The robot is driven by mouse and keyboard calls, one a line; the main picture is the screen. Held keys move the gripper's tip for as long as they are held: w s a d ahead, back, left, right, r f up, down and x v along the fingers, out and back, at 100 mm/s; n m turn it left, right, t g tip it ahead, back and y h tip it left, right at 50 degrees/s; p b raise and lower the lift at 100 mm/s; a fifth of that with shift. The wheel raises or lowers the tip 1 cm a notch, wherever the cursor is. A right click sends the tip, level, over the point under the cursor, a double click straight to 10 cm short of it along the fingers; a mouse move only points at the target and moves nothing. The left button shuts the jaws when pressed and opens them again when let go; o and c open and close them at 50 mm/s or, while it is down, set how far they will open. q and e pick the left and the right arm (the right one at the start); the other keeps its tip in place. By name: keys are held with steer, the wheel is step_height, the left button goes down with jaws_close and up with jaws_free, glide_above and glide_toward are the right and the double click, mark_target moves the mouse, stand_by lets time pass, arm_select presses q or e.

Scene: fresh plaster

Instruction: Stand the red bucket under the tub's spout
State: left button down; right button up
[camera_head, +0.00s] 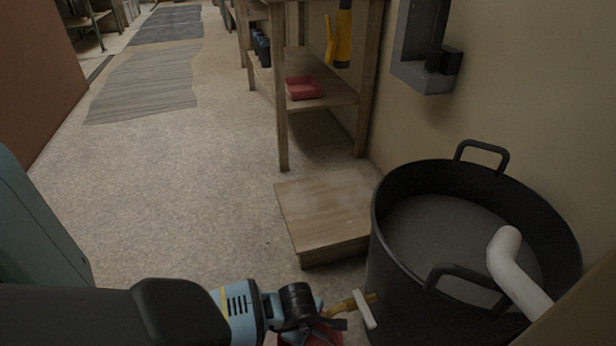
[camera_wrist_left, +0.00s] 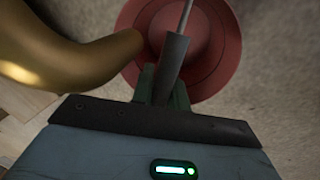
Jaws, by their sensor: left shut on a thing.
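The black tub (camera_head: 395,265) stands at the right in the head view, with two loop handles. Its brass spout (camera_head: 343,305) juts left from the tub's lower side, with a pale lever (camera_head: 365,309) on it; the spout looms large at the left of the wrist view (camera_wrist_left: 60,58). The red bucket (camera_wrist_left: 222,60) shows from above, its left part overlapped by the spout's end. My left gripper (camera_wrist_left: 163,88) is shut on the grey grip (camera_wrist_left: 172,62) of the bucket's handle. In the head view the bucket (camera_head: 318,338) is mostly hidden by the gripper and frame edge. Whether it touches the floor, I cannot tell.
A low wooden platform (camera_head: 325,210) sits left of the tub. A wooden shelf (camera_head: 325,92) behind it holds a red tray (camera_head: 303,88). A white pipe (camera_head: 512,265) crosses the tub's right side.

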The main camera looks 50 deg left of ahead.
steer(key=shift+w, duration=0.15)
arm_select(q)
steer(key=shift+f, duration=0.15)
steer(key=c, duration=1.4)
jaws_free()
arm_select(e)
steer(key=shift+w, duration=0.2)
